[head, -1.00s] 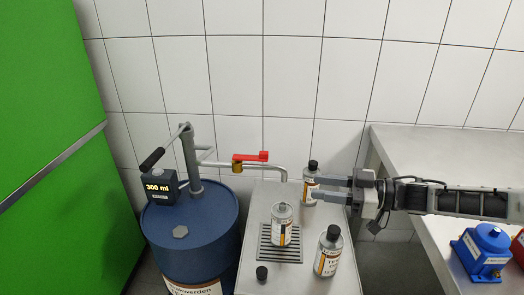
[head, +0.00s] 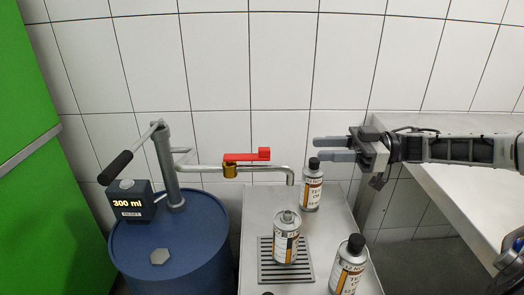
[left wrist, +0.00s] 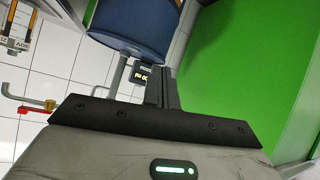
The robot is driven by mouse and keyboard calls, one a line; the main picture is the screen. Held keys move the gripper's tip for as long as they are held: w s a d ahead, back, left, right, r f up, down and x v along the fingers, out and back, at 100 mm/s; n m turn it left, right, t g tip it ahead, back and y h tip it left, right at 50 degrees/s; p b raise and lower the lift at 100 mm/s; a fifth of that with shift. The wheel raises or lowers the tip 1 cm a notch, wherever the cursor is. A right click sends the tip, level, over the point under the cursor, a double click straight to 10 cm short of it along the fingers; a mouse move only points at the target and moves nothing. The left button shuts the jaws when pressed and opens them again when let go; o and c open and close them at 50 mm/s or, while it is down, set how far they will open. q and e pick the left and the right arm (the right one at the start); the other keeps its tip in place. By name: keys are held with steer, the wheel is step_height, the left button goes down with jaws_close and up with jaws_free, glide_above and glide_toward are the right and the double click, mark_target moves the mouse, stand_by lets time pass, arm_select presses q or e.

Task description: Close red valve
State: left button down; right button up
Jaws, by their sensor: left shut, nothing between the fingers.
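The red valve handle (head: 247,155) lies along the grey outlet pipe (head: 265,171), above a brass valve body (head: 230,171). It also shows at the left edge of the left wrist view (left wrist: 36,108). My right gripper (head: 317,149) is to the right of the valve, apart from it, with its fingers spread and nothing between them. My left gripper (left wrist: 166,72) shows only in the left wrist view. Its fingers are together and empty, apart from the valve, with the blue drum (left wrist: 134,22) beyond.
A blue drum (head: 205,240) carries the hand pump with its lever (head: 117,168) and a 300 ml display (head: 132,202). An open can (head: 286,240) stands on the grate, below the spout. Capped bottles (head: 311,187) (head: 348,266) stand nearby. A green cabinet (head: 35,190) is at left.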

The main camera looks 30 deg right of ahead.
mark_target(264, 148)
steer(key=p+x, duration=0.1)
steer(key=x, duration=1.1)
steer(key=shift+r, duration=0.15)
steer(key=shift+x, duration=0.75)
steer(key=shift+w, duration=0.1)
steer(key=shift+c, duration=0.4)
steer(key=shift+p, duration=0.3)
jaws_close()
